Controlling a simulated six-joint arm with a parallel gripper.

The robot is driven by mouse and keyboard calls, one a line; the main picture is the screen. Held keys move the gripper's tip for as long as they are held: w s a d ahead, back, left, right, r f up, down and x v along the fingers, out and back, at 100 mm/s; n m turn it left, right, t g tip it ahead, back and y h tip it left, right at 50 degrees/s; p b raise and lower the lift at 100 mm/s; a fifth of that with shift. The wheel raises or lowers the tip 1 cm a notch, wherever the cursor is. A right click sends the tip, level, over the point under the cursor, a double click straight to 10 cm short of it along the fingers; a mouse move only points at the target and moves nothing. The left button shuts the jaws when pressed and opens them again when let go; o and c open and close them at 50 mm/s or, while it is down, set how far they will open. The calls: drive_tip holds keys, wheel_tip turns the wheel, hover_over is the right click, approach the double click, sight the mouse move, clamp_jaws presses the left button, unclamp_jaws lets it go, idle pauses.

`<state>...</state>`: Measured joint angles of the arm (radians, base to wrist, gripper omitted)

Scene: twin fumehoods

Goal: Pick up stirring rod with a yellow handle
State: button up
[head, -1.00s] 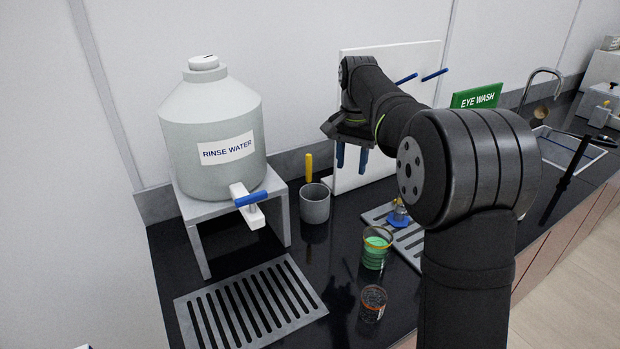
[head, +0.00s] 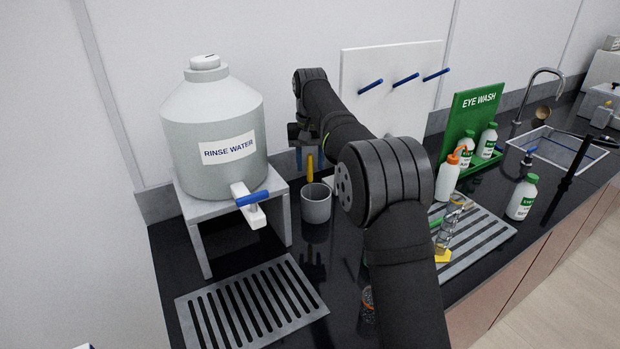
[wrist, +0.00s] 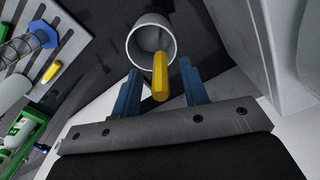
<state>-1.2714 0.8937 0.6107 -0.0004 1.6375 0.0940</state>
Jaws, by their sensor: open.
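The stirring rod's yellow handle (head: 310,168) stands up out of a grey cup (head: 316,206) beside the rinse water stand. In the wrist view the yellow handle (wrist: 160,77) shows between my gripper's two blue fingers, with the grey cup (wrist: 138,30) beyond it. My gripper (head: 305,160) is open, with its fingers on either side of the handle in the wrist view. I cannot tell whether either finger touches it. The rod's lower part is hidden in the cup.
A rinse water tank (head: 215,125) on a stand is left of the cup. A white peg board (head: 392,85) stands behind my arm. A slotted rack (head: 490,232) with glassware and a green eye wash station (head: 470,120) are to the right. A drain grate (head: 252,305) lies in front.

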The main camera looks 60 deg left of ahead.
sight(310, 187)
drive_tip(key=shift+f, duration=1.25)
clamp_jaws()
drive_tip(key=shift+r, duration=0.15)
